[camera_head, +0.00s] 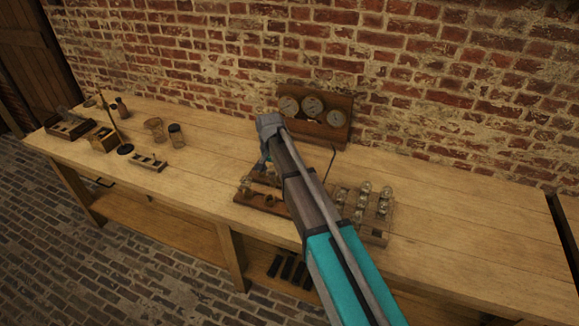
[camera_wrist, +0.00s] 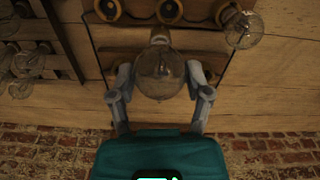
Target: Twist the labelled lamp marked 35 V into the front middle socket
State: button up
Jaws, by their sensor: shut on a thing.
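My gripper (camera_wrist: 159,84) is shut on a clear glass lamp (camera_wrist: 160,74), one finger on each side of its bulb. The lamp's cap points away from the wrist camera, toward the wooden socket board (camera_head: 262,207). The front row, at the top of the wrist view, shows its middle socket (camera_wrist: 170,9) just beyond the cap, uncovered. I cannot tell whether the cap touches the board. No label is readable on the held lamp. Another lamp (camera_wrist: 243,29) stands at the board's end, right in the wrist view. In the head view my arm hides part of the board.
A rack (camera_head: 375,237) with several lamps stands right of the board. A wooden panel with three dials (camera_head: 338,115) is behind, near the brick wall. Jars (camera_head: 176,134), a small wooden block (camera_head: 148,162) and boxes are at the left. The bench's right part (camera_head: 470,215) is clear.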

jog(key=shift+s+a+n, duration=0.4)
jog(key=shift+a+n, duration=0.1)
jog(key=shift+a, duration=0.3)
jog(key=shift+f+b, duration=2.5)
jog(key=shift+f, duration=0.05)
jog(key=shift+f+b, duration=1.2)
jog(key=shift+b, duration=0.05)
dwell(0.5)
jog(key=shift+m, duration=3.2)
jog(key=shift+m, duration=0.3)
jog(key=m, duration=0.5)
jog(key=shift+m, duration=0.4)
